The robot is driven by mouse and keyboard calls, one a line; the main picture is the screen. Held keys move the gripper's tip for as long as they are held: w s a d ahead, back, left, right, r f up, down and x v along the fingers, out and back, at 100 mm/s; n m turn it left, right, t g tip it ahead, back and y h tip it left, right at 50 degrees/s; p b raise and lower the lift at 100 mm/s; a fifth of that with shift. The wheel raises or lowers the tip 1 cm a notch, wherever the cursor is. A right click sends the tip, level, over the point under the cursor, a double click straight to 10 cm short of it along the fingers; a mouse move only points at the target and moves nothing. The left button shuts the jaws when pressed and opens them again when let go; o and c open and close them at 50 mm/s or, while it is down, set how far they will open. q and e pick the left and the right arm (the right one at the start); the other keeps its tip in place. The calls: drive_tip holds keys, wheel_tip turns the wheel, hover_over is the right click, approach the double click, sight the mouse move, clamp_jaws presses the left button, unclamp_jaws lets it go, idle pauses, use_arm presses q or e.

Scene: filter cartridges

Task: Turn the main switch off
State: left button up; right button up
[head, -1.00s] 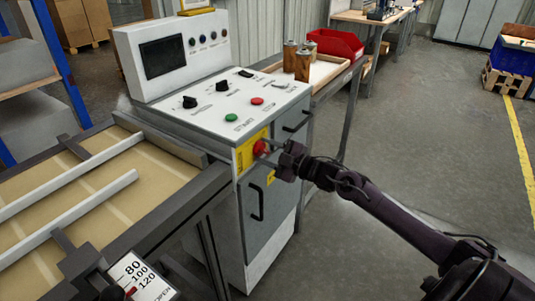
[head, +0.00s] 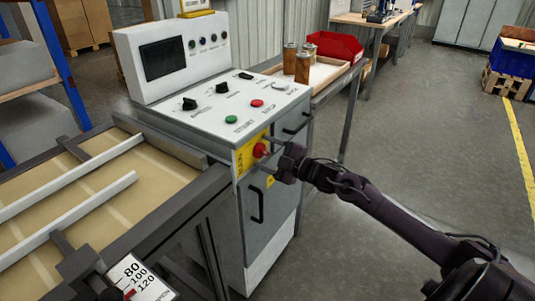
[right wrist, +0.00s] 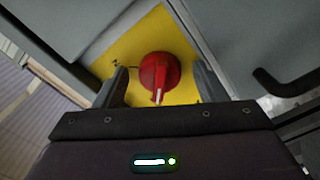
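The main switch is a red rotary knob (head: 260,150) on a yellow plate (head: 244,155) on the front of the white and grey machine cabinet. In the right wrist view the red knob (right wrist: 159,75) has a grip bar with a white mark, which points toward the bottom of the picture. My right gripper (head: 266,152) is at the switch, with one finger on each side of the knob. In the right wrist view the fingers (right wrist: 160,88) are open, with visible gaps to the knob. My left gripper is not in view.
The cabinet top has a green button (head: 231,119), a red button (head: 257,103) and black knobs (head: 190,103). A door handle (head: 257,205) is below the switch. A conveyor frame (head: 190,205) adjoins at left. The floor (head: 420,130) at right is clear.

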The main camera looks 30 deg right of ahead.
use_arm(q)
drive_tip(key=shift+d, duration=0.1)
use_arm(e)
drive_tip(key=shift+s+d+f, duration=0.1)
drive_tip(key=shift+s+d, duration=0.1)
drive_tip(key=shift+s, duration=0.3)
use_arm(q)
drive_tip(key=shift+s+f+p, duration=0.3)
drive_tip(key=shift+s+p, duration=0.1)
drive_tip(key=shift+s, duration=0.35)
use_arm(e)
drive_tip(key=v, duration=0.6)
drive_tip(key=shift+s, duration=0.35)
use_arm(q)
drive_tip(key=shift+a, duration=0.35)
use_arm(e)
drive_tip(key=shift+d, duration=0.15)
